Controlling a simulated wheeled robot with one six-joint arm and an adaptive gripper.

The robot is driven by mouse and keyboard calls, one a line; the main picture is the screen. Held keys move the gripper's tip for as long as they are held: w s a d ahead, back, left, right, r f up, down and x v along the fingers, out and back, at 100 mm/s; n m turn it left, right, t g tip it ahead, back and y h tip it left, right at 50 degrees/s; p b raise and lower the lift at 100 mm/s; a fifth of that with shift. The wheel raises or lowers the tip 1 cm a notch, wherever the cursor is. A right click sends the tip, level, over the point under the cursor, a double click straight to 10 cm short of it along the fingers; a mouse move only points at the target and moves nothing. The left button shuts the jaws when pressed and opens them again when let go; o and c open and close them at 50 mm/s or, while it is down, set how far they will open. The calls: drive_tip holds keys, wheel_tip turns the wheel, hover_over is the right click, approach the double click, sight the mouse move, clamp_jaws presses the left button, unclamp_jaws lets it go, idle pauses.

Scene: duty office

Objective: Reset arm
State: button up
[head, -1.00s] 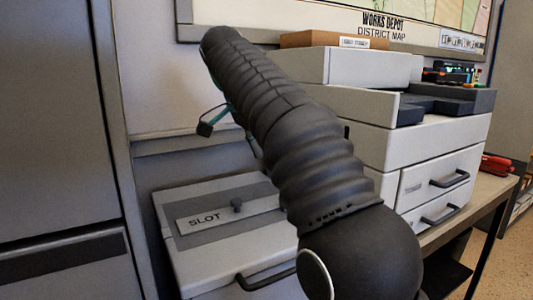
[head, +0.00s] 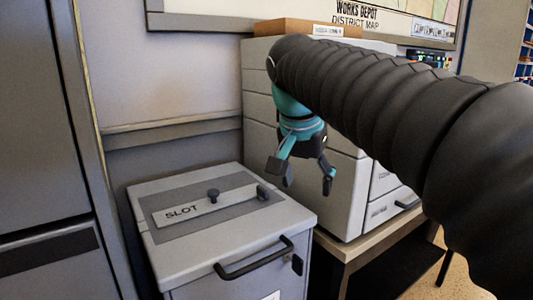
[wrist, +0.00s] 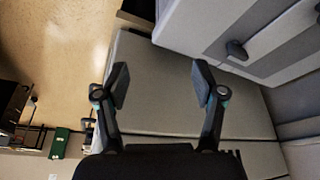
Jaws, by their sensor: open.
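My gripper (head: 303,178) hangs at the end of my dark ribbed arm in the head view, with teal parts and dark fingertips. Its fingers are spread apart and nothing is between them. In the wrist view my gripper (wrist: 161,85) also shows open and empty, with the pale box at the upper right.
The box marked SLOT (head: 165,252) has a lid knob and a black front handle. A grey cabinet (head: 30,150) stands at the left. A map board (head: 215,20) hangs behind.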

drive_tip(key=s+d+f+n+t+y, duration=0.1)
drive_tip(key=s+d+f, duration=0.3)
drive_tip(key=s+f, duration=0.5)
drive_tip(key=s+d+f+n+t, duration=0.1)
drive_tip(key=s+d+f+n, duration=0.3)
drive_tip(key=s+f, duration=0.5)
wheel_tip(320, 180, down, 2)
drive_tip(key=shift+d+f+n+y, duration=0.1)
drive_tip(key=shift+d+n+y, duration=0.1)
drive_tip(key=shift+n+y, duration=0.15)
idle(0.7)
